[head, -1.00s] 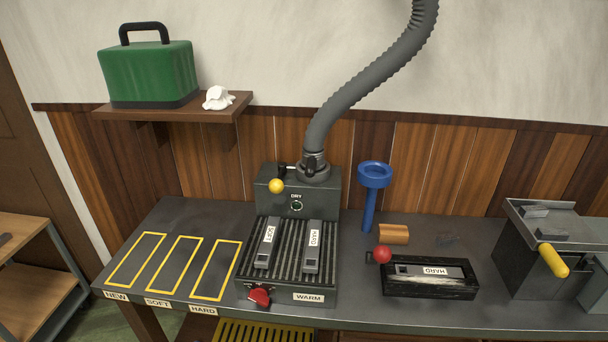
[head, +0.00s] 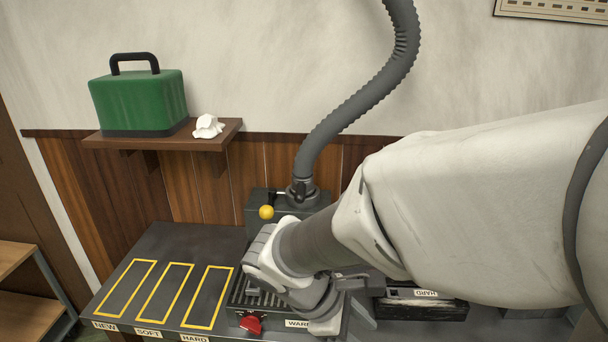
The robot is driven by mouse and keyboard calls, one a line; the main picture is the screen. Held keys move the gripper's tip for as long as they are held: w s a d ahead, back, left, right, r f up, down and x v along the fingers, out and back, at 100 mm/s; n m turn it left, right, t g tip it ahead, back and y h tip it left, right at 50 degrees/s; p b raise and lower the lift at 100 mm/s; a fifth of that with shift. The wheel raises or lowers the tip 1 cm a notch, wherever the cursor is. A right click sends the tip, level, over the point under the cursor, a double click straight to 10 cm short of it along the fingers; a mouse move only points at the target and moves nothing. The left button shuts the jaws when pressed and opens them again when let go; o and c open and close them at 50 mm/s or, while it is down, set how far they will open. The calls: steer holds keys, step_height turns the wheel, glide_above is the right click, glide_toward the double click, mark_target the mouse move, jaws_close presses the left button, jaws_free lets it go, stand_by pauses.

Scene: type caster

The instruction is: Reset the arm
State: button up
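My arm reaches in from the right edge and covers the middle and right of the bench. Its wrist hangs over the ribbed warming plate (head: 240,300), which carries a red knob (head: 250,324) and a partly hidden WARM label. My gripper (head: 355,298) is at the wrist's lower right, seen partly and from behind. I cannot tell whether its fingers are apart or hold anything. The bars on the plate are mostly hidden. A black mould (head: 425,310) shows partly below the arm, with a piece labelled HARD upside down in it.
Three empty yellow outlines (head: 165,295), labelled NEW, SOFT and HARD, lie at the bench's left. Behind the plate stands the dryer box (head: 258,205) with a yellow knob (head: 267,212) and grey hose (head: 350,105). A shelf (head: 160,142) holds a green case (head: 138,103) and white crumpled item (head: 208,126).

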steer(key=s+d+r+m+t+y, duration=0.2)
steer(key=r+m+y, duration=0.1)
steer(key=r+m, duration=0.3)
steer(key=s+d+r+m+t+y+p, duration=0.1)
steer(key=s+d+r+m+t+y, duration=0.1)
steer(key=r+m, duration=0.4)
steer(key=m+y, duration=0.1)
steer(key=m, duration=0.1)
steer(key=shift+d+m+t+y, duration=0.3)
steer(key=shift+d+m+y, duration=0.05)
steer(key=shift+m+y, duration=0.05)
